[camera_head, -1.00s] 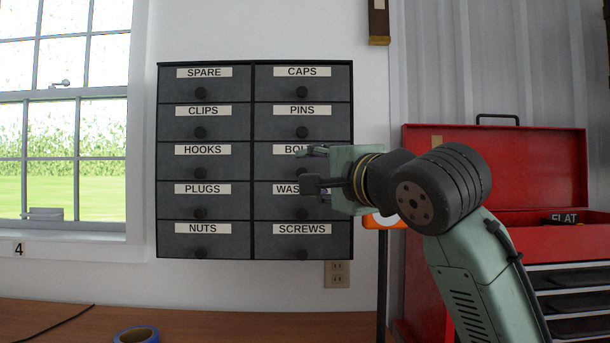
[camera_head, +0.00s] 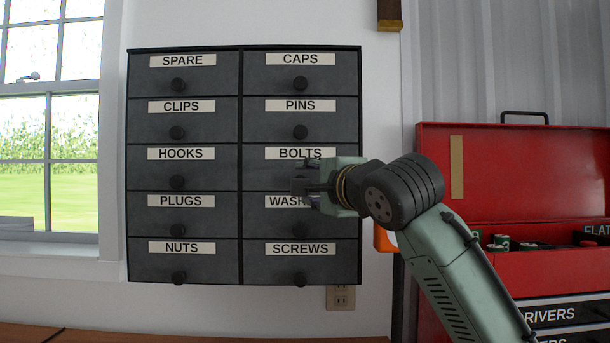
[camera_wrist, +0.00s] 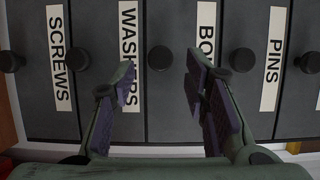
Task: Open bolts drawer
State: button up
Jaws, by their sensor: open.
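The bolts drawer (camera_head: 262,165) is a dark grey front in the right column of the wall cabinet, third from the top, and looks closed. Its white BOLTS label (camera_head: 300,153) also shows in the wrist view, turned sideways and partly covered by a finger. My gripper (camera_head: 305,187) is in front of the lower part of this drawer, reaching in from the right. In the wrist view my gripper (camera_wrist: 160,78) is open and empty. The round black bolts knob (camera_wrist: 160,57) shows between its fingertips; I cannot tell whether they touch it. The gripper largely hides this knob in the head view.
The washers drawer (camera_head: 258,210) is directly below, and the pins drawer (camera_head: 262,121) above, each with its own protruding knob. A red toolbox (camera_head: 560,180) with a raised lid stands at the right. A window (camera_head: 50,130) is at the left.

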jog(key=x, duration=0.3)
jog(key=shift+w+p, duration=0.1)
jog(key=shift+p, duration=0.25)
grip_shut()
dwell(0.6)
